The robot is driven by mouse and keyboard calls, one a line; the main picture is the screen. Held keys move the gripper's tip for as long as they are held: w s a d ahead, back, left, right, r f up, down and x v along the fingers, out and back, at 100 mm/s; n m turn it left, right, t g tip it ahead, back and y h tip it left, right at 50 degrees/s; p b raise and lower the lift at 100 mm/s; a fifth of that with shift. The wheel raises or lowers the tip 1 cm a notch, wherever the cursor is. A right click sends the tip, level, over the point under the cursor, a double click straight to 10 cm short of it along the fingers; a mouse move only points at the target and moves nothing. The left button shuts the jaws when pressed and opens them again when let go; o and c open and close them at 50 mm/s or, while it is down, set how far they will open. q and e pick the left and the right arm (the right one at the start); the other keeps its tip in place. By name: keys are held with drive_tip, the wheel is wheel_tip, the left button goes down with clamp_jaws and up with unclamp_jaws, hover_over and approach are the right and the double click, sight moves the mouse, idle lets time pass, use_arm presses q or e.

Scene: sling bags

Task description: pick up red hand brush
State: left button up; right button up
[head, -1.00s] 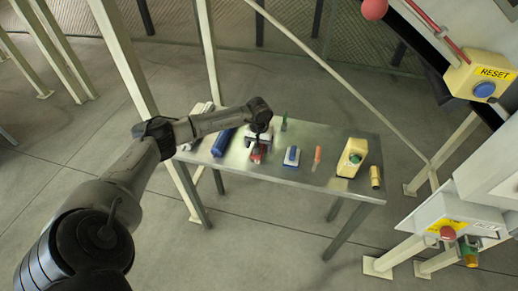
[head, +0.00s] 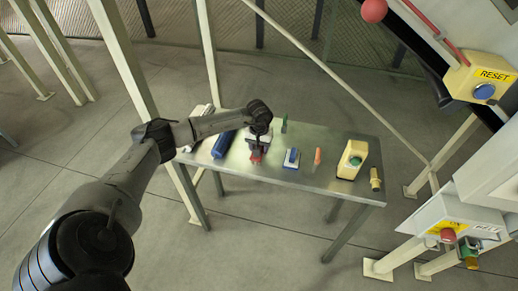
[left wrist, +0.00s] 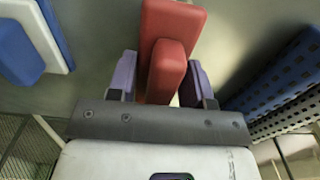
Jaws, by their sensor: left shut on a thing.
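The red hand brush (head: 256,158) is at the table, under my left gripper, in the head view. In the left wrist view the red brush (left wrist: 173,25) lies between the two purple fingers. My left gripper (left wrist: 162,80) is shut on it, with one finger on each side of its raised handle. In the head view the left gripper (head: 258,146) points down over the table and partly covers the brush. I cannot tell whether the brush touches the tabletop. My right gripper is not in view.
The metal table (head: 325,182) also holds a blue roll (head: 223,143), a blue and white brush (head: 292,158), an orange-handled tool (head: 317,157), a green item (head: 284,125) and a yellow box (head: 352,159). A RESET button box (head: 478,80) stands at right.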

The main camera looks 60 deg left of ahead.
use_arm(q)
drive_tip(key=shift+r, duration=0.1)
drive_tip(key=shift+r, duration=0.6)
drive_tip(key=r, duration=0.3)
drive_tip(key=shift+w+d+r+p, duration=0.1)
drive_tip(key=shift+w+d+p, duration=0.2)
drive_tip(key=shift+w, duration=0.1)
drive_tip(key=w+d+r, duration=0.5)
drive_tip(key=w+r, duration=0.1)
drive_tip(key=w, duration=0.3)
drive_tip(key=shift+w+d+r+p, duration=0.15)
drive_tip(key=shift+r+p, duration=0.05)
drive_tip(key=shift+p, duration=0.1)
drive_tip(key=o, duration=0.4)
drive_tip(key=shift+c, duration=1.4)
